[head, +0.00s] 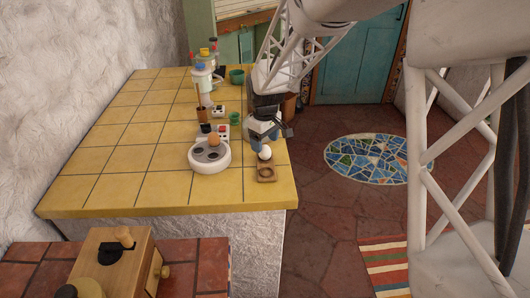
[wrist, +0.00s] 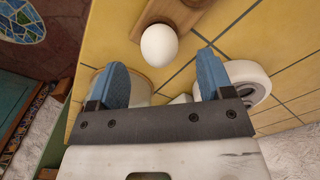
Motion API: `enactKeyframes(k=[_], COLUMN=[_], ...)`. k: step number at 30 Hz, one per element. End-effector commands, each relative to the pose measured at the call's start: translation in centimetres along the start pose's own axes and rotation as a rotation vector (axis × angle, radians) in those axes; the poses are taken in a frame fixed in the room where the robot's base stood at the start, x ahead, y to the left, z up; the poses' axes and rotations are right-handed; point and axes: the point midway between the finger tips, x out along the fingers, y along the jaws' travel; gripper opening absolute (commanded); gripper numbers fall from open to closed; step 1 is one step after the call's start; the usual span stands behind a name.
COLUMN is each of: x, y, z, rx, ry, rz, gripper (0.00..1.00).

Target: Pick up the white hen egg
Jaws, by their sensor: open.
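The white hen egg (head: 264,153) is at the far end of a small wooden holder (head: 266,173) near the counter's right edge. A round hollow shows at the holder's near end. I cannot tell whether the egg sits in a hollow of its own. In the wrist view the egg (wrist: 159,46) is just beyond my fingertips, roughly centred between them, and the holder (wrist: 150,17) shows past it. My gripper (head: 272,138) is just above and behind the egg. In the wrist view its blue fingers (wrist: 163,72) are apart with nothing held between them.
The yellow tiled counter (head: 110,185) is clear at left.

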Motion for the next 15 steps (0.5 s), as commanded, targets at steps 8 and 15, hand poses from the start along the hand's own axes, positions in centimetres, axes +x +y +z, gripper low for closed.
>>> enactKeyframes(k=[8, 15], x=[3.0, 3.7], y=[0.1, 0.1], z=[0.0, 0.0], rx=[0.000, 0.000], ry=[0.000, 0.001], rz=[0.000, 0.000], gripper=[0.74, 0.74])
